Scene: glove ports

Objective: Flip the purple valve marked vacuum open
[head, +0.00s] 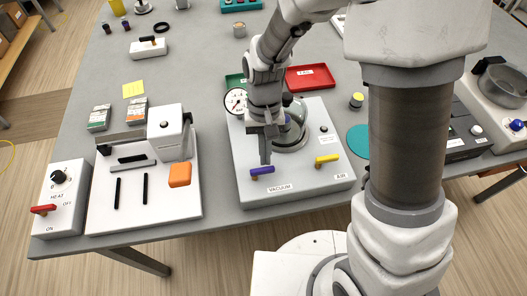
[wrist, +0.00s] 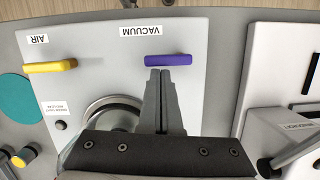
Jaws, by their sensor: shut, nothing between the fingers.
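The purple valve handle (head: 262,170) is on the front of a grey box (head: 300,182), beside a label reading VACUUM. It lies roughly level, along the box's front edge. In the wrist view the purple handle (wrist: 168,60) shows unobstructed just past my fingertips. My gripper (head: 265,160) is shut and empty, pointing down close to the handle. In the wrist view its fingertips (wrist: 160,72) are at the handle's near edge; I cannot tell if they touch it. A yellow handle (head: 327,159) marked AIR sits to the right on the same box.
A round gauge (head: 236,101) and a round metal part (head: 291,138) are on the box behind my gripper. A white device with an orange block (head: 180,175) stands to the left. A red-handled switch box (head: 62,198) is farther left. Red tray (head: 311,77) lies behind.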

